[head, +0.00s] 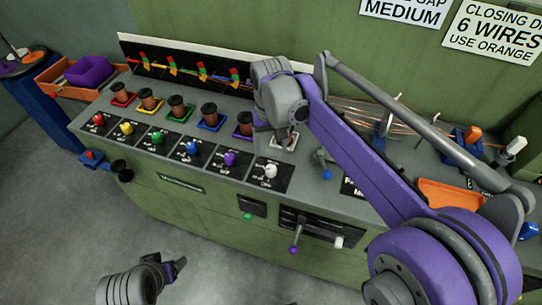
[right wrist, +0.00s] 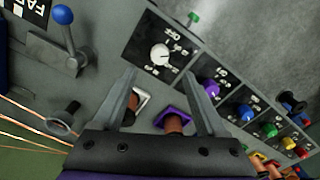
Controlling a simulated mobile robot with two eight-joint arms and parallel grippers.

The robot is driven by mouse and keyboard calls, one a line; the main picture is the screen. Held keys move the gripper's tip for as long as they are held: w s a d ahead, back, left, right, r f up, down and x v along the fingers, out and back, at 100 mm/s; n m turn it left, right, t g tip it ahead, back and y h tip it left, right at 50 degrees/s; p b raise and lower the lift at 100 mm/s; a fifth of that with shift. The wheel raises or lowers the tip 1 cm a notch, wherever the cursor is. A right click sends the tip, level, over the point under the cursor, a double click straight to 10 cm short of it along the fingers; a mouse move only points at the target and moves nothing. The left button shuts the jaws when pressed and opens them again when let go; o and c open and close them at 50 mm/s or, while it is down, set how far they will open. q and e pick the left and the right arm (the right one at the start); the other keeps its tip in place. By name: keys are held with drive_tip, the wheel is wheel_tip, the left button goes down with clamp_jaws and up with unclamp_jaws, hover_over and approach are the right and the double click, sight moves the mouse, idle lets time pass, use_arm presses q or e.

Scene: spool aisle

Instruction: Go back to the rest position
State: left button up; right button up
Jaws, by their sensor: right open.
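My right gripper (head: 287,140) is open above the back right of the green bench (head: 160,190), over a white square holder (head: 290,146). In the right wrist view its two fingers (right wrist: 160,78) stand apart with nothing gripped.
A row of brown spools stands in coloured holders, including the red one (head: 121,94) and blue one (head: 209,118). Coloured dials (head: 229,158) line the front. A blue-knobbed lever (head: 326,174), copper wires (head: 360,112) and an orange tray (head: 448,196) lie right. Open floor (head: 60,240) is front left.

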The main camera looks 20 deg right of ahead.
drive_tip(key=shift+r, duration=0.95)
drive_tip(key=shift+s, duration=0.1)
drive_tip(key=s+d+f+t+p, duration=0.1)
drive_tip(key=s+f, duration=0.3)
drive_tip(key=s, duration=0.6)
drive_tip(key=s+d+f+n+t+p, duration=0.1)
drive_tip(key=s+d+f+t, duration=0.2)
drive_tip(key=s, duration=0.7)
drive_tip(key=shift+d+f+t, duration=0.35)
drive_tip(key=shift+f+t, duration=0.3)
drive_tip(key=shift+t, duration=0.05)
